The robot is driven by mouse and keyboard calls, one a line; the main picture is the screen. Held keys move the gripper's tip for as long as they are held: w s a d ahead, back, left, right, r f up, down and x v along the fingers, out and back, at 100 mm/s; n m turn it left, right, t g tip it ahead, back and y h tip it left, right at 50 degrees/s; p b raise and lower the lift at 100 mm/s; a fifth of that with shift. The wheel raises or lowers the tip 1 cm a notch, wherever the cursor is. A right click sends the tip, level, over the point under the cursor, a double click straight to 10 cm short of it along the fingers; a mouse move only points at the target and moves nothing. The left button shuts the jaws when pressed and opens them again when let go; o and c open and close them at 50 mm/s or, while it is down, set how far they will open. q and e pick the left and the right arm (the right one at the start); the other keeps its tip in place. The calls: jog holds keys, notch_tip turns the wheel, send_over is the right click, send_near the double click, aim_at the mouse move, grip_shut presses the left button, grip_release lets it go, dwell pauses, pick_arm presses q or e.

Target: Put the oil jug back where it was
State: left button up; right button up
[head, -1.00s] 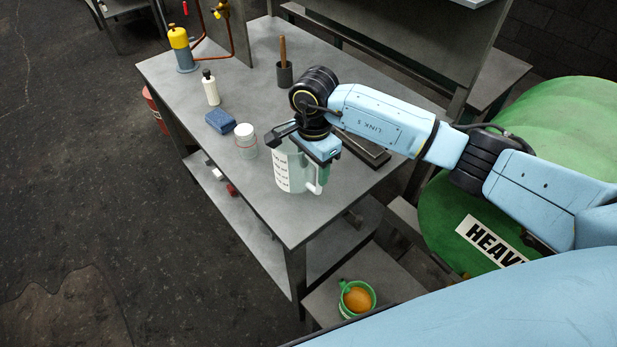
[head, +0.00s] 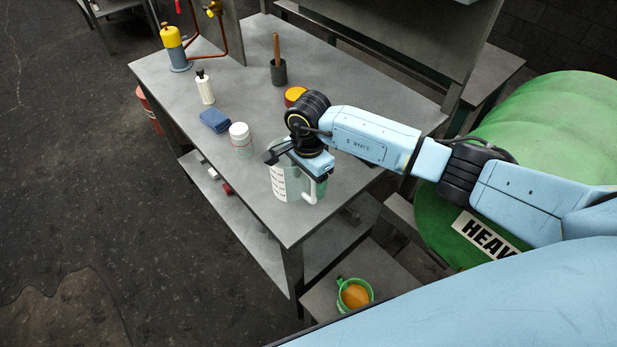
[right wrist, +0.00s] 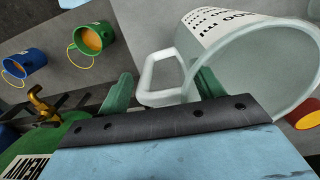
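The jug (head: 281,184), a pale see-through vessel with printed marks and a white handle, appears upright near the table's front corner. I cannot tell whether its base touches the table. In the right wrist view the jug (right wrist: 245,60) is large, its handle (right wrist: 147,82) toward the left. My right gripper (head: 306,168) is over the jug's handle side. In the right wrist view its green fingers (right wrist: 163,82) are spread either side of the handle, with a visible gap at the left finger. My left gripper is not in view.
On the grey table (head: 245,190) are a white-lidded jar (head: 240,136), blue sponge (head: 214,121), white bottle (head: 205,90), dark cup (head: 278,73) and orange round item (head: 295,95). A green mug of amber liquid (head: 355,294) stands on a lower surface. A green drum (head: 540,130) is at right.

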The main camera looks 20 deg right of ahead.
jog(key=shift+o, duration=0.2)
jog(key=shift+r, duration=0.25)
notch_tip(320, 180, up, 12)
jog(key=shift+w+f+b, duration=0.1)
jog(key=shift+w+b, duration=0.05)
jog(key=shift+b, duration=0.6)
